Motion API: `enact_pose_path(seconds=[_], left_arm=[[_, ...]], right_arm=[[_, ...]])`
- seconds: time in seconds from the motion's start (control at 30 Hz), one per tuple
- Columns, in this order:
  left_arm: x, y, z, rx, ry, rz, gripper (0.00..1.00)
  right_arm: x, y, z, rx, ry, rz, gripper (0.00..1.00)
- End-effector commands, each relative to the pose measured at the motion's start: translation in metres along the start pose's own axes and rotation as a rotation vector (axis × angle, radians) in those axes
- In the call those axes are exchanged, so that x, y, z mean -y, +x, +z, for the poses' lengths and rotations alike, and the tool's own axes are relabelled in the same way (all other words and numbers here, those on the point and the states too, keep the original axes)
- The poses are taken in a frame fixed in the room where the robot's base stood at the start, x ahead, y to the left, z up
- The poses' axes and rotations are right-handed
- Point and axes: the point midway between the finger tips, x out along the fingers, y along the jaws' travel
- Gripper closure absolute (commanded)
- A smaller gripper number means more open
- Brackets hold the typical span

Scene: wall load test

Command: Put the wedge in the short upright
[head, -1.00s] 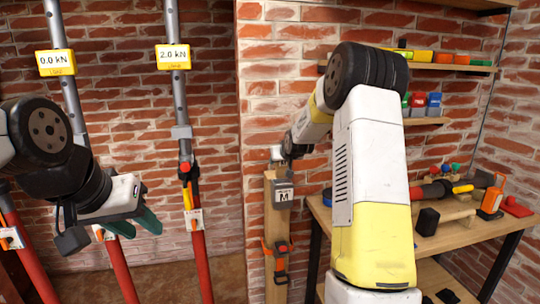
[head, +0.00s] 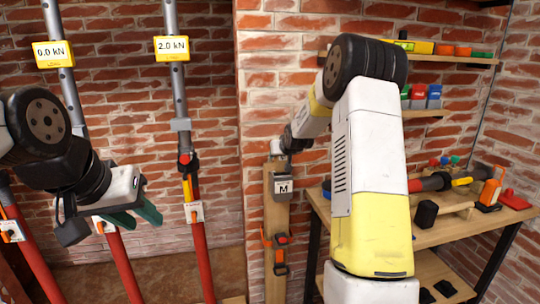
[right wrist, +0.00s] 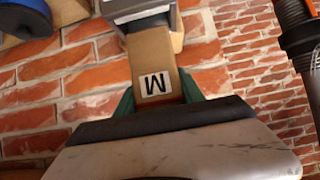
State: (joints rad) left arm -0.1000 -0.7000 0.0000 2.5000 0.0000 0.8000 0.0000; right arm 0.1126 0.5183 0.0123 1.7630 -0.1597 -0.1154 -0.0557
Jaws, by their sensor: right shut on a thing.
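The short upright (head: 278,225) is a wooden post against the brick pier, with a grey metal box (head: 283,187) marked M near its top. In the right wrist view, the green fingers of my right gripper (right wrist: 158,95) are shut on the tan wedge (right wrist: 150,62), which has an M label. The wedge's far end meets or passes behind a grey part (right wrist: 140,10); I cannot tell how deep it sits. In the head view the right fingers are hidden behind my wrist at the post's top. My left gripper (head: 137,217) is open and empty at the left.
Red and grey props with yellow load displays (head: 172,47) stand at the left. A wooden workbench (head: 450,232) with tools is at the right, below shelves of coloured boxes (head: 427,97). An orange clamp (head: 279,255) sits low on the post.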

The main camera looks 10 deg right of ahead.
Motion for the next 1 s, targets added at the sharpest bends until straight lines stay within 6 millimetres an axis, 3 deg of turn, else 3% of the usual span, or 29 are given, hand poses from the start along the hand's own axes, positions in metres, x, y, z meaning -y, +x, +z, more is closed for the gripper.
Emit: enact_pose_path(seconds=[1.0], left_arm=[[0.0,0.0,0.0,0.0,0.0,0.0,0.64]], right_arm=[[0.0,0.008,0.012,0.001,0.0,0.0,0.97]])
